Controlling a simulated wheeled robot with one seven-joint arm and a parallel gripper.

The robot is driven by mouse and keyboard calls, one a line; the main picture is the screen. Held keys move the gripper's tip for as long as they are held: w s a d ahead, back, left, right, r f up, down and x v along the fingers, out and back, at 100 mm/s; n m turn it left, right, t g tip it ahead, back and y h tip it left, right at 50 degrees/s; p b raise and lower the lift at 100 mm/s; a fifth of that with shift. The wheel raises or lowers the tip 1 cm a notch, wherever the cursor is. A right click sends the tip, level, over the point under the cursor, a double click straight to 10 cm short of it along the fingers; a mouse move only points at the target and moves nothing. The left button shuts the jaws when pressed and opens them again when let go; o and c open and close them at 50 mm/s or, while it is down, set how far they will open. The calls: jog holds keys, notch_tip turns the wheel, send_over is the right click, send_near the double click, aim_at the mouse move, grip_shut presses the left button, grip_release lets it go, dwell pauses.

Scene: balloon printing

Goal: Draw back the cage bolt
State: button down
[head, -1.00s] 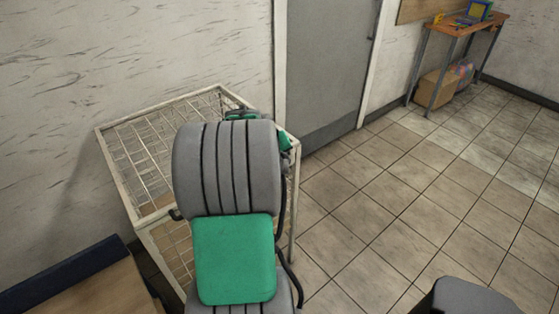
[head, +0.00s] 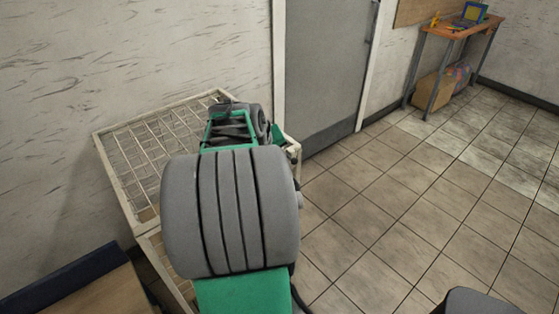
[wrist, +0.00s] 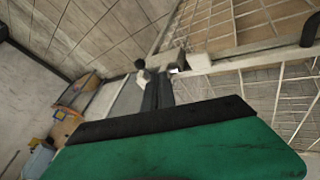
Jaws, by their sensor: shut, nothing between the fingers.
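The cage (head: 112,165) is a pale wire frame against the left wall in the head view, partly hidden by my arm. In the wrist view its pale frame bar (wrist: 225,65) and mesh cross the upper right. A small dark knob with a pale piece (wrist: 140,66), which looks like the bolt, shows near the end of that bar. My gripper (wrist: 157,88) is shut and empty, its dark fingers just below the knob; I cannot tell if they touch. In the head view the fingers are hidden behind my green and grey wrist, over the cage's right corner.
A grey door (head: 328,70) stands behind and right of the cage. A wooden table (head: 460,28) with coloured items is at the far right, a cardboard box (head: 431,90) beneath it. A dark-edged wooden surface (head: 95,290) is at lower left.

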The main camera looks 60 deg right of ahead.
jog(key=v, duration=0.4)
jog(key=shift+w+a+r, duration=0.1)
jog(key=shift+a+r, duration=0.15)
jog(key=shift+r, duration=0.05)
jog(key=a+f+m+y, duration=0.1)
jog(key=a+f+y, duration=0.1)
jog(key=a+f, duration=0.35)
jog(key=a+f+m+y, duration=0.1)
jog(key=a+f+y, duration=0.15)
jog(key=a, duration=0.65)
jog(key=w+a+r+n+t, duration=0.1)
jog(key=w+a+n, duration=0.1)
jog(key=a, duration=0.7)
jog(key=w+a+r+n+t+y, duration=0.1)
jog(key=a+n, duration=0.3)
jog(key=a, duration=0.5)
jog(key=w+a+r+n+y, duration=0.1)
jog(key=w+a+n, duration=0.2)
jog(key=a, duration=0.6)
jog(key=shift+w+n+t, duration=0.25)
jog(key=shift+n+t, duration=0.15)
jog(key=shift+n, duration=0.1)
